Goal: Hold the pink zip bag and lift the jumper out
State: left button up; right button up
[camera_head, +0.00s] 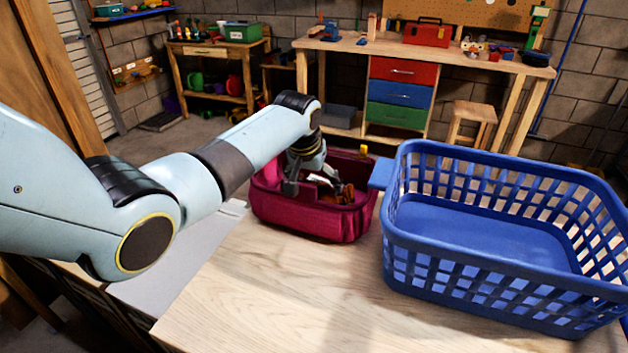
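The pink zip bag (312,219) stands upright and open on the wooden table, left of the blue basket. My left arm reaches in from the left, and my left gripper (309,182) points down into the bag's mouth. Its fingers look spread apart, with no clear hold on anything. Inside the bag a brown-orange bundle (346,193), perhaps the jumper, shows beside the gripper, with a whitish patch near it. The gripper hides part of the bag's inside. My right gripper is not in view.
A large blue laundry basket (484,272), apparently empty, stands close to the bag's right side. The wooden tabletop (285,290) in front is clear. A workbench with coloured drawers (398,92) and a wooden stool (472,112) stand farther back.

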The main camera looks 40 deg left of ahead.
pick_arm(q)
jog(key=c, duration=1.4)
jog(key=o, duration=1.5)
jog(key=shift+o, duration=0.2)
jog(key=v, duration=1.2)
jog(key=shift+f, duration=0.1)
